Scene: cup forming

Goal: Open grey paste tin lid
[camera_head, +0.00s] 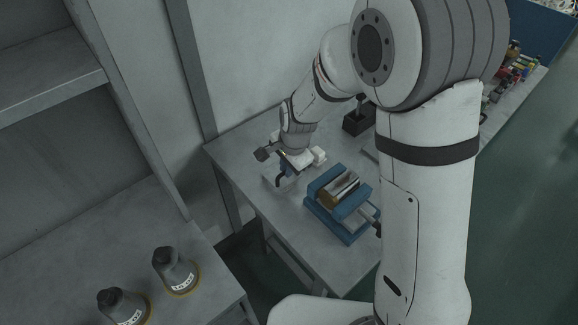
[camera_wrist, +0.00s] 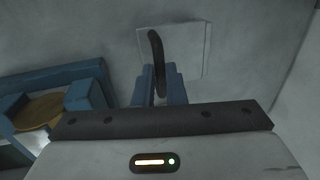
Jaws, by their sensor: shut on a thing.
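The grey paste tin's lid shows in the wrist view as a pale square panel (camera_wrist: 190,45) with a dark curved handle (camera_wrist: 156,48). My gripper (camera_wrist: 160,88) has its blue fingers closed around the lower end of that handle. In the head view, my gripper (camera_head: 282,178) points down over the left part of the workbench, at a pale, boxy tin (camera_head: 272,178). The tin's body is partly hidden by my wrist, and I cannot tell whether the lid is raised from it.
A blue vise (camera_head: 350,226) holding a metal cylinder with a brass-coloured end (camera_head: 338,190) stands to the right of my gripper. Two capped conical containers (camera_head: 178,272) stand on the left bench.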

